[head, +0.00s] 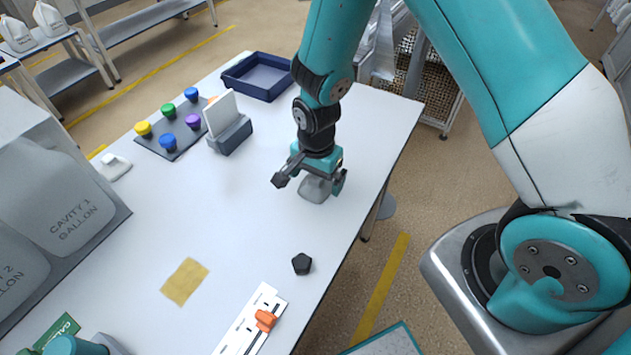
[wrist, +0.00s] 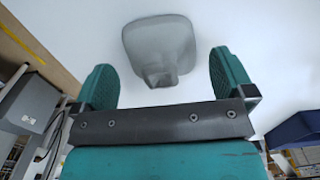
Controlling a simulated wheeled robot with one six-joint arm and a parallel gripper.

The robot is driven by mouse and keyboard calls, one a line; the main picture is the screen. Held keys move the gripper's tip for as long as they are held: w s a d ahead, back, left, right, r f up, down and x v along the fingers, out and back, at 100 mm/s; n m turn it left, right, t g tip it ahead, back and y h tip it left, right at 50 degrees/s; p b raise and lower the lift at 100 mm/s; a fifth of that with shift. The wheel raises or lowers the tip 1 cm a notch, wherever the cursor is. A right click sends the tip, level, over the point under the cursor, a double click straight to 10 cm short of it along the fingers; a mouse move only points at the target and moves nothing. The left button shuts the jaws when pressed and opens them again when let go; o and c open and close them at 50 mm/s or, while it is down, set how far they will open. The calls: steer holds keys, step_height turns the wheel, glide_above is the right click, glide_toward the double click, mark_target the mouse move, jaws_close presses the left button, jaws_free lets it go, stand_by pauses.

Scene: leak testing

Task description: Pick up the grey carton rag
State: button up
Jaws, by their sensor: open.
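A light grey, rounded piece (head: 315,188), seemingly the grey carton rag, lies on the white table below my gripper. In the wrist view this grey piece (wrist: 160,40) has a wide rounded body and a narrower folded end pointing toward the gripper. My gripper (head: 309,182) is open, with one finger on each side of the grey piece in the head view. In the wrist view the two teal pads of my gripper (wrist: 160,85) stand apart, with the narrow end between them. I cannot tell whether either pad touches it.
A dark block (head: 302,264), a tan cloth (head: 185,281) and a white strip (head: 240,328) with an orange slider lie nearer. A card holder (head: 231,137), a board of coloured caps (head: 184,138) and a navy tray (head: 258,91) stand behind. The table's right edge is close.

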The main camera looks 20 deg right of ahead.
steer(key=shift+f, duration=0.95)
steer(key=shift+c, duration=0.2)
steer(key=c, duration=0.8)
steer(key=shift+c, duration=0.2)
step_height(320, 180, up, 20)
steer(key=b, duration=0.1)
steer(key=shift+b, duration=0.35)
